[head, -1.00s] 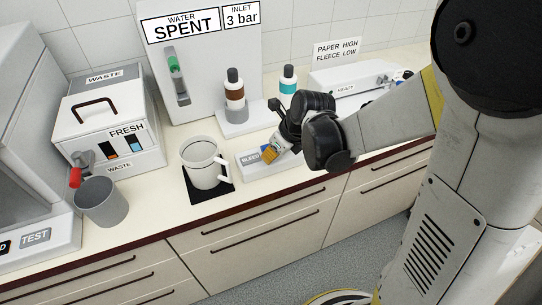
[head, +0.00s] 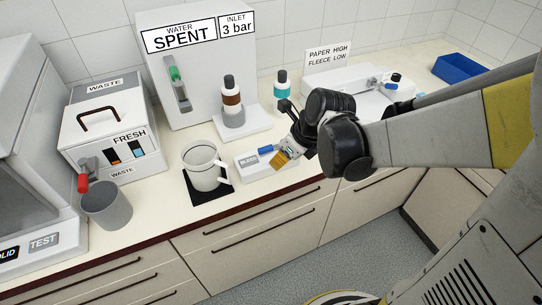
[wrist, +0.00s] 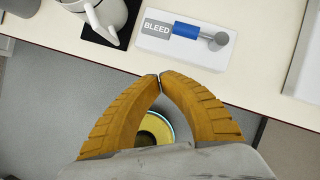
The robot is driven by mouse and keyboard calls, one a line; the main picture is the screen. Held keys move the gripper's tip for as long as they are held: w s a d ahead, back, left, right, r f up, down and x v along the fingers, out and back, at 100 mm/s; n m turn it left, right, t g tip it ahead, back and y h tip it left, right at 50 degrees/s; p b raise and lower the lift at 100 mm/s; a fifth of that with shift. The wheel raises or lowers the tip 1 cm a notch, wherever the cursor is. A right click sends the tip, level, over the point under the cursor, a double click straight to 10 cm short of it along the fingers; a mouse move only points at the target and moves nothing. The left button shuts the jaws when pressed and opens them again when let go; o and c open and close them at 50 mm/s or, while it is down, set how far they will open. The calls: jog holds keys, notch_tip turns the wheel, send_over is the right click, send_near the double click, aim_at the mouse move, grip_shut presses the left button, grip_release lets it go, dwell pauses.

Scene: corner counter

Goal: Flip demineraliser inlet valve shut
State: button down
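A white panel (head: 210,75) reads "WATER SPENT" and "INLET 3 bar". It carries a green-topped upright part (head: 177,84); I cannot tell if this is a valve. In front is a white block marked BLEED (head: 247,162) with a blue-sleeved lever (head: 265,149), also in the wrist view (wrist: 186,30). That lever lies lengthwise along the block, with a grey round end at right. No part is labelled as the inlet valve handle. My gripper (head: 279,159), with orange fingers, is at the block's front side. In the wrist view its fingertips (wrist: 160,77) meet, empty, apart from the lever.
A white jug (head: 202,168) stands on a black mat left of the block. Brown-banded (head: 232,98) and teal-banded (head: 281,89) bottles stand behind. At left are the waste box (head: 105,120), red-handled tap (head: 83,182) and grey cup (head: 106,205). A blue tray (head: 459,68) is far right.

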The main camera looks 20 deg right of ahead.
jog(key=shift+s+r+p, duration=0.15)
jog(key=shift+s+r, duration=0.15)
jog(key=shift+r, duration=0.25)
jog(key=shift+s+r+p, duration=0.15)
jog(key=shift+s+r, duration=0.1)
jog(key=shift+r, duration=0.25)
jog(key=s+d+r+n+t+h, duration=0.1)
jog(key=s+r+n, duration=0.3)
jog(key=n, duration=1)
jog(key=s+r+n+t+h+b, duration=0.1)
jog(key=s+n, duration=0.5)
jog(key=n, duration=0.9)
notch_tip(320, 180, up, 3)
jog(key=shift+d+f+t+h, duration=0.15)
jog(key=shift+d+t+h, duration=0.25)
jog(key=shift+t+h, duration=0.1)
